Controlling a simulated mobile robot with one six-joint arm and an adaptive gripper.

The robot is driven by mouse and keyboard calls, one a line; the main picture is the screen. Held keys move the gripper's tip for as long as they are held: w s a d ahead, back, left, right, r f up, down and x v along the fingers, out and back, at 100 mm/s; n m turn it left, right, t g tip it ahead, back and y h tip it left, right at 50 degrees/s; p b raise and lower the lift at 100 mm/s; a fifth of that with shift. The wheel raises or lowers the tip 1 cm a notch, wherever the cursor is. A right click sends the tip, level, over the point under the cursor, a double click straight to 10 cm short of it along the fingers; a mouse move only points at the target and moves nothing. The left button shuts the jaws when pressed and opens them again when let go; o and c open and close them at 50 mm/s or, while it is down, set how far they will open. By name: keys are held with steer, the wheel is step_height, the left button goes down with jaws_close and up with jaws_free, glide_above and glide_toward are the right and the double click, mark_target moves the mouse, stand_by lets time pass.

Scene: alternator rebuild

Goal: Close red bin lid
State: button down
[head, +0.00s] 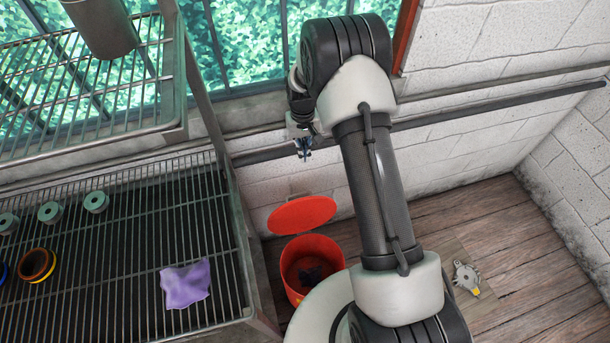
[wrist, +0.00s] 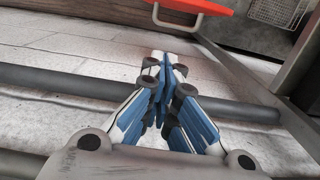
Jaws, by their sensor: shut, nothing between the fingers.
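The red bin (head: 296,289) stands on the floor with its round red lid (head: 303,214) raised open at the back, leaning toward the wall. Dark contents show inside the bin. My gripper (head: 304,150) is above and behind the lid, near the wall pipe, and apart from the lid. In the wrist view the red lid (wrist: 203,6) shows at the top edge with a pale handle under it. My gripper (wrist: 172,72) is shut there with its blue-and-white fingers together and nothing between them.
A wire shelf (head: 120,300) on the left holds a purple cloth (head: 186,284), a yellow-rimmed ring (head: 37,265) and green rings (head: 96,201). A pipe (head: 460,112) runs along the white brick wall. A metal part (head: 466,276) lies on the wooden floor at right.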

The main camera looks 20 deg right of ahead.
steer(key=s+f+b, duration=0.1)
steer(key=f, duration=0.3)
steer(key=s+f+b, duration=0.1)
steer(key=f, duration=0.3)
steer(key=s+f+b, duration=0.1)
steer(key=f, duration=0.3)
steer(key=shift+s+f, duration=0.1)
steer(key=shift+f, duration=0.3)
steer(key=shift+s+f, duration=0.1)
steer(key=shift+s, duration=0.5)
